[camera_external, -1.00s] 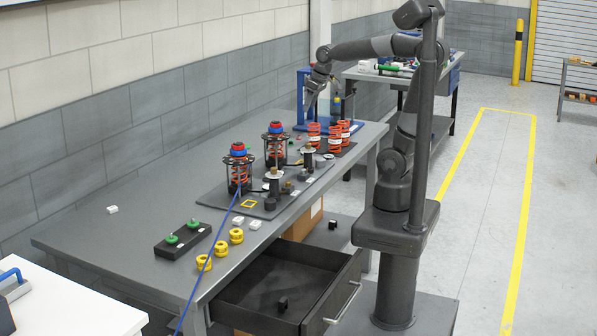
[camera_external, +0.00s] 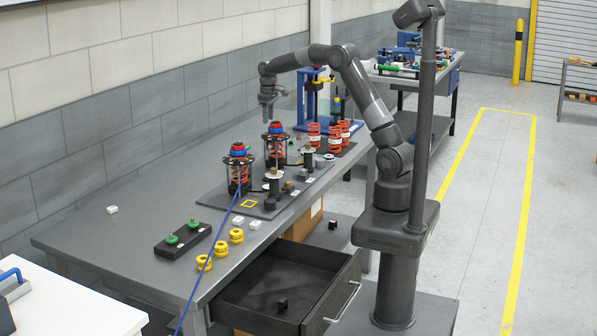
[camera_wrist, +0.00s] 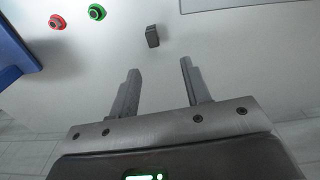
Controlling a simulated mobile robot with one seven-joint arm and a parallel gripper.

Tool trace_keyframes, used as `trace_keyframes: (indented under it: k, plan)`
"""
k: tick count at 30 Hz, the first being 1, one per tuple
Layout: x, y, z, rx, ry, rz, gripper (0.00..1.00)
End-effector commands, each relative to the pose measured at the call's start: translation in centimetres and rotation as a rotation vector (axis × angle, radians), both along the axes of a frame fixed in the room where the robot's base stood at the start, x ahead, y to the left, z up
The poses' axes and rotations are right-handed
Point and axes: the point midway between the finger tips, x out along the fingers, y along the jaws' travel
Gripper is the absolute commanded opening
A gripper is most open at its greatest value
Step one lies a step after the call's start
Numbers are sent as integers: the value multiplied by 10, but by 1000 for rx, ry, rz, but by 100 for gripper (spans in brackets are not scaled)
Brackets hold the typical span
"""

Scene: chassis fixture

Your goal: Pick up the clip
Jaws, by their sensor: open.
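My gripper (camera_external: 268,116) is raised above the far part of the grey workbench, over the spring assemblies. In the wrist view its two fingers (camera_wrist: 157,78) are apart with nothing between them. A small dark grey block (camera_wrist: 152,36) lies on a pale surface beyond the fingertips, slightly left of centre; it may be the clip, but I cannot tell. Other small dark pieces are one in the open drawer (camera_external: 282,305) and one on the lower shelf (camera_external: 333,224). A small white block (camera_external: 111,209) lies alone on the bench's left part.
Red-spring assemblies (camera_external: 239,172) stand on a dark plate, with a blue press frame (camera_external: 318,92) behind. A blue cable crosses the bench front. Yellow rings (camera_external: 236,236) and a black block with green knobs (camera_external: 183,239) are nearer. The wrist view shows red (camera_wrist: 57,21) and green (camera_wrist: 97,12) buttons.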

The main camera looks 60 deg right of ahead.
Motion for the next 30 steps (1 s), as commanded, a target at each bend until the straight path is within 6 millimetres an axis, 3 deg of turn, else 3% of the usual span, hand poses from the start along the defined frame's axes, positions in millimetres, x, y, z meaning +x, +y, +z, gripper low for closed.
trace_keyframes:
  k: [6,15,23,30]
  plan:
    - [14,-14,-24,7,24,5,44]
    - [14,-14,-68,7,27,6,44]
    - [14,-13,-84,6,25,6,44]
    - [14,-12,-119,7,27,6,44]
